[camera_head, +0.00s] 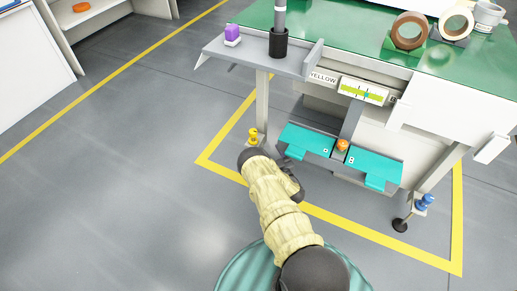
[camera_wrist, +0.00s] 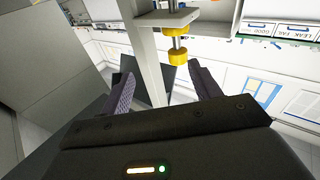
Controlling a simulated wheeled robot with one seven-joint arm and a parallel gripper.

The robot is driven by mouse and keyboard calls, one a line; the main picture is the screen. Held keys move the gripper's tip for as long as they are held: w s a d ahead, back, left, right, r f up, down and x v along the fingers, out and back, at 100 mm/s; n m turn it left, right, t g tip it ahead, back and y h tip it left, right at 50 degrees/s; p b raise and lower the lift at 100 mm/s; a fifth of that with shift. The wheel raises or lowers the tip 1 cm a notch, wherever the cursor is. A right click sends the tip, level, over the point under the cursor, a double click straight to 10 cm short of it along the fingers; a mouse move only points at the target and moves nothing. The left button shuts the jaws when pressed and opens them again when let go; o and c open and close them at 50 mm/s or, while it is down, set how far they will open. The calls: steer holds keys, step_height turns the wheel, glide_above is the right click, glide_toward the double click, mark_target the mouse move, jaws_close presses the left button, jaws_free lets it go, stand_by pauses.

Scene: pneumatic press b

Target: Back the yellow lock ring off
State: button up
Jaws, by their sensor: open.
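The yellow lock ring shows as yellow parts on a short threaded rod beside a table leg. In the head view the yellow parts (camera_head: 253,137) are just above the dark end of my arm. In the wrist view one yellow part (camera_wrist: 176,31) sits under a grey plate and a second (camera_wrist: 178,57) sits at the rod's end; I cannot tell which is the lock ring. My gripper (camera_wrist: 162,73) is open and empty. Its fingers lie left and right of the yellow parts in the picture, apparently short of them. The fingers are not clear in the head view.
A grey leg (camera_wrist: 147,60) runs close beside the yellow parts. A teal two-pad panel (camera_head: 307,139) with an orange knob (camera_head: 342,145) is right of my arm. A blue part (camera_head: 425,202) sits at the other leg. The floor to the left is clear.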

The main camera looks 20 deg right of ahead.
mark_target(253, 140)
steer(key=s+a+f+m+g+h+b, duration=0.1)
steer(key=s+a+m+g+h+b, duration=0.2)
steer(key=a+m+h+b, duration=0.4)
steer(key=s+a+h, duration=0.1)
steer(key=a+h, duration=0.2)
steer(key=a, duration=0.2)
steer(key=shift+a+f+g, duration=0.2)
steer(key=shift+a+g, duration=0.1)
steer(key=shift+a, duration=0.05)
steer(key=b+x, duration=0.5)
steer(key=x, duration=0.3)
steer(key=b+x, duration=0.5)
steer(key=x, duration=0.3)
steer(key=shift+w+d+f, duration=0.15)
steer(key=shift+f, duration=0.05)
steer(key=shift+w+d+r+b, duration=0.2)
steer(key=shift+w+d+b, duration=0.1)
steer(key=shift+w, duration=0.15)
